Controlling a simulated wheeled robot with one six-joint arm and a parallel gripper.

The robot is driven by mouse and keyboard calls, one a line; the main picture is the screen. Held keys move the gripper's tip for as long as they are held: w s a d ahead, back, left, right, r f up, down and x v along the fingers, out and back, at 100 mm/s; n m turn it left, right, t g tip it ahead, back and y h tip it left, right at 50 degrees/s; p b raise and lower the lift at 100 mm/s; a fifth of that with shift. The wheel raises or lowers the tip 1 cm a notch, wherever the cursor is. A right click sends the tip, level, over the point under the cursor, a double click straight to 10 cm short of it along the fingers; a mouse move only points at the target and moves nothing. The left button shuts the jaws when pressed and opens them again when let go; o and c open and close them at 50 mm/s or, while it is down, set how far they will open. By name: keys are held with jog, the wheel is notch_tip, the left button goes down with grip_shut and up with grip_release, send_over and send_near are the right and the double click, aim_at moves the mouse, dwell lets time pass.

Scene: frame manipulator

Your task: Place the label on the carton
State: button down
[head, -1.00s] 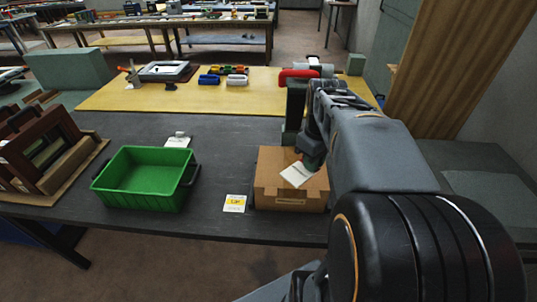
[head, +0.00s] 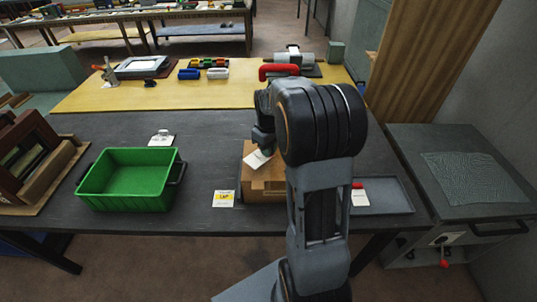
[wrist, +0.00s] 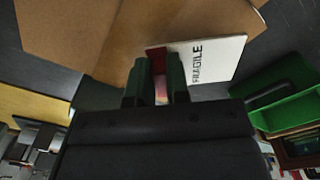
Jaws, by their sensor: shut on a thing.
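The brown carton (head: 252,185) stands on the dark table, partly hidden behind my arm. It also fills the upper part of the wrist view (wrist: 110,28). My gripper (wrist: 158,62) is shut on the white label (wrist: 215,62), which reads FRAGILE and has a dark red part between the fingers. In the head view the label (head: 257,159) hangs tilted over the carton's top. Whether it touches the carton I cannot tell. My gripper's fingertips are hard to make out in the head view.
A green bin (head: 127,198) stands left of the carton, with a yellow-and-white card (head: 223,198) between them. A grey tray (head: 390,208) with a red-and-white item lies to the right. A red-handled tool (head: 280,71) stands behind the carton. Wooden frames (head: 45,178) lean at far left.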

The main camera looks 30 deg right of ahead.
aim_at(264, 160)
jog(key=shift+f, duration=1.55)
jog(key=shift+f, duration=0.15)
jog(key=c, duration=1.1)
grip_release()
jog(key=shift+a+r, duration=0.1)
jog(key=shift+r, duration=3.6)
jog(key=s+a+r, duration=0.1)
jog(key=a+r, duration=0.1)
jog(key=shift+s+a+r+t, duration=0.15)
jog(key=shift+s+a+t, duration=0.15)
jog(key=shift+s, duration=0.1)
jog(key=s+a+r+m+t, duration=0.1)
jog(key=s+a+m+t, duration=0.2)
jog(key=s+a, duration=0.7)
jog(key=s, duration=0.3)
jog(key=shift+s+a, duration=0.2)
jog(key=shift+a, duration=0.15)
